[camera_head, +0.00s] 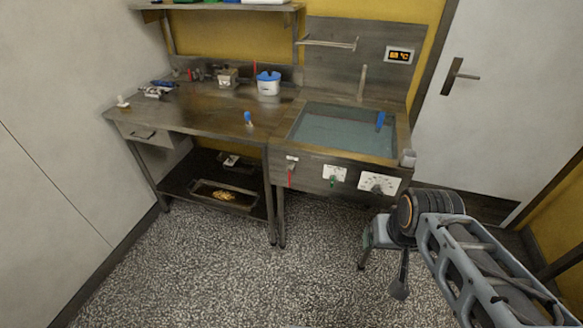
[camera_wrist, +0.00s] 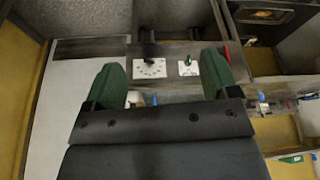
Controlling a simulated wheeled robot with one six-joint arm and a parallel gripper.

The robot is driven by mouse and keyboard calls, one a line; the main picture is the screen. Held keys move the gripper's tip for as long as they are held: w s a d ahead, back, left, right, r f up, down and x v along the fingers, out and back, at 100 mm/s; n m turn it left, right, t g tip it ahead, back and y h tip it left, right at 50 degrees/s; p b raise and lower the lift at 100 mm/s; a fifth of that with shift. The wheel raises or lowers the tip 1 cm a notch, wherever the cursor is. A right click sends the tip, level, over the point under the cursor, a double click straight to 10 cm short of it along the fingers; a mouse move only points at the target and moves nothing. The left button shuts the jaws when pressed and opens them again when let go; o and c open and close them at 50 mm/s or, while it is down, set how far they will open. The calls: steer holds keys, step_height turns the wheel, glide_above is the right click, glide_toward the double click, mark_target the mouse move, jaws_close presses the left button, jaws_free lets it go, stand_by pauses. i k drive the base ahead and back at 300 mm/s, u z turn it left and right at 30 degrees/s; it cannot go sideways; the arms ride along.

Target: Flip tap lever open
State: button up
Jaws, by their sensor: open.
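The tap (camera_head: 291,161) is a small pale fitting on the left of the steel tank's front panel. Its red lever (camera_head: 290,177) hangs straight down in the head view. In the wrist view a bit of red (camera_wrist: 227,52), likely this lever, shows just beside the right finger, partly hidden. My gripper (camera_wrist: 162,62) is open and empty, its two green fingers wide apart. It is apart from the panel, and in the head view my arm reaches in from the lower right, with the fingers mostly hidden.
The water-filled tank (camera_head: 300,120) has a green switch (camera_head: 333,181) and a dial (camera_head: 378,184) right of the lever. A steel table (camera_head: 195,120) with small items adjoins on the left. A tray (camera_head: 222,197) lies on its lower shelf. The speckled floor in front is clear.

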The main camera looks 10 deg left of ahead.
mark_target(290, 166)
steer(key=k, duration=0.65)
steer(key=u, duration=0.4)
steer(key=i, duration=0.6)
steer(key=u, duration=0.5)
steer(key=i, duration=1.05)
steer(key=z, duration=0.3)
